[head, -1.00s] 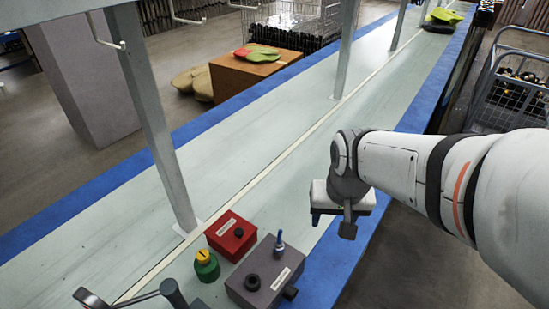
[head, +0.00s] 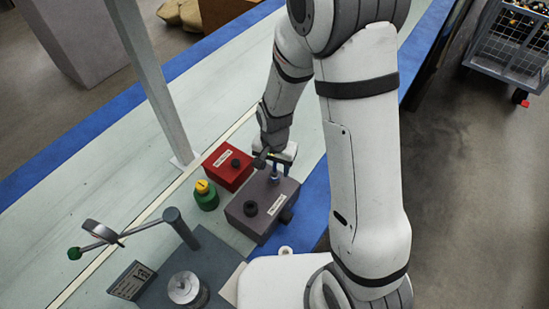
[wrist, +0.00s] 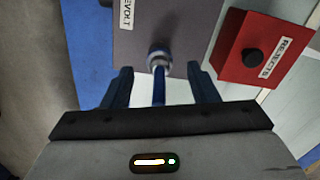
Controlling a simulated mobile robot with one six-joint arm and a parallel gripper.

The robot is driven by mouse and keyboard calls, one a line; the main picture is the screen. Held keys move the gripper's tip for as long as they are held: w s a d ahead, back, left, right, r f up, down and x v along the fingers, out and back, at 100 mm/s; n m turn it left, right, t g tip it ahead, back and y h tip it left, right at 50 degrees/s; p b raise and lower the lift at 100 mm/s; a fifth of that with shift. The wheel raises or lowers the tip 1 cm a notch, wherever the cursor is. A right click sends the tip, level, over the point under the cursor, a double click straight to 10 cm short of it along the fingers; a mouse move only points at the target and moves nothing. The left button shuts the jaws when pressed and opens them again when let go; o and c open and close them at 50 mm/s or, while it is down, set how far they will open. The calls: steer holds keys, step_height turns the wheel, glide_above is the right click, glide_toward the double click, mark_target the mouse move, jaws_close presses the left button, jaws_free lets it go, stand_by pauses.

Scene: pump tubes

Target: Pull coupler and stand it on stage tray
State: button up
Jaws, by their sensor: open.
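The coupler, a blue stem with a metal ring (wrist: 159,60), stands upright on top of the grey-purple box (head: 243,208). In the head view the coupler (head: 275,172) is partly covered by my gripper (head: 272,160). In the wrist view the open fingers (wrist: 160,75) are on either side of the coupler's stem, with a gap at each side. I cannot tell for sure which surface is the stage tray.
A red box (head: 228,167) labelled REJECTS and a green knob with a yellow top (head: 206,195) stand close beside the grey-purple box. A dark grey fixture (head: 205,255) with a lever and a metal cylinder (head: 185,288) is in front. A post (head: 155,85) rises behind.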

mark_target(275, 173)
steer(key=shift+f, duration=2.2)
jaws_close()
steer(key=shift+r+p, duration=0.4)
steer(key=shift+r, duration=0.35)
steer(key=shift+r+p, duration=1.2)
steer(key=shift+r, duration=0.7)
